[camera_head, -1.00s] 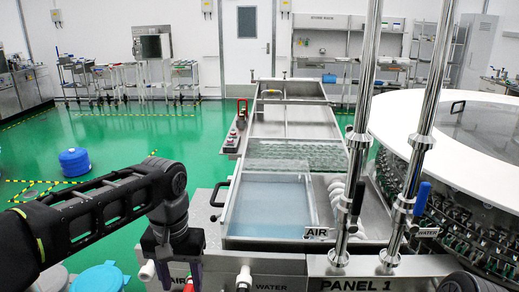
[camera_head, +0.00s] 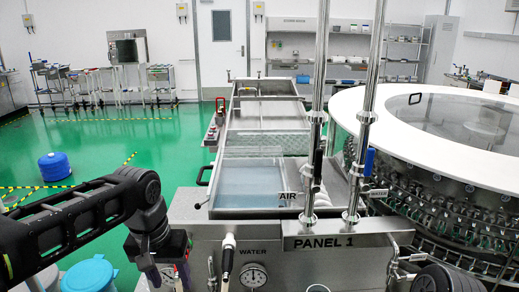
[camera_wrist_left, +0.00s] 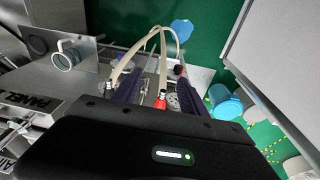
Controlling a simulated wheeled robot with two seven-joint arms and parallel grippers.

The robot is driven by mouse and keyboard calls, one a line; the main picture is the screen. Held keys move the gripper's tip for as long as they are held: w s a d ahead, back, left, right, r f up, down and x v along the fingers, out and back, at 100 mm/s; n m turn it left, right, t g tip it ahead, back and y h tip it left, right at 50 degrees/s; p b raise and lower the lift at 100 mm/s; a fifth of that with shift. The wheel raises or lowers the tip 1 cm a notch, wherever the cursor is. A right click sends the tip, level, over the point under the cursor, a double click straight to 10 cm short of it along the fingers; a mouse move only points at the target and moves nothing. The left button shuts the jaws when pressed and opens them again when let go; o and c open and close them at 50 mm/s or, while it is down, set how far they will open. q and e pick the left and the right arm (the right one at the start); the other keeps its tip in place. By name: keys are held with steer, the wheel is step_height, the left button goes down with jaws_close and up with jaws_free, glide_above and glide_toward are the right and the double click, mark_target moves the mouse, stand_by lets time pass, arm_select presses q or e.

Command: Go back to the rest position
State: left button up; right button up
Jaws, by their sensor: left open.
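My left gripper (camera_head: 162,270) hangs at the lower left of the head view, in front of the left part of the washer's front panel (camera_head: 285,260). In the left wrist view its two dark fingers (camera_wrist_left: 157,92) are apart. A red-tipped nozzle with a pale hose (camera_wrist_left: 161,98) shows between or behind them; I cannot tell if it touches a finger. My right gripper is not in view; only a dark part of my right arm shows at the lower right.
The washer basin (camera_head: 212,213) holds bluish water. Two steel posts (camera_head: 316,130) rise at the PANEL 1 plate (camera_head: 322,242). A round white-rimmed machine (camera_head: 350,105) stands at right. Blue-lidded bins (camera_head: 88,273) stand at lower left. Green floor (camera_head: 110,150) is open at left.

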arm_select(q)
steer(key=w+d+f+m+t+h, duration=0.1)
steer(key=w+d+f+t+h, duration=0.15)
steer(key=w+d+f, duration=0.3)
steer(key=s+d+f+h, duration=0.1)
steer(key=d+f, duration=0.2)
steer(key=f, duration=0.5)
steer(key=s+d+f, duration=0.1)
steer(key=d+f, duration=0.1)
steer(key=f, duration=0.6)
steer(key=s+f+n+g, duration=0.3)
steer(key=s+f, duration=1.7)
steer(key=s, duration=0.4)
steer(key=shift+s+d+f, duration=0.2)
steer(key=shift+d+f, duration=0.1)
steer(key=shift+d, duration=0.1)
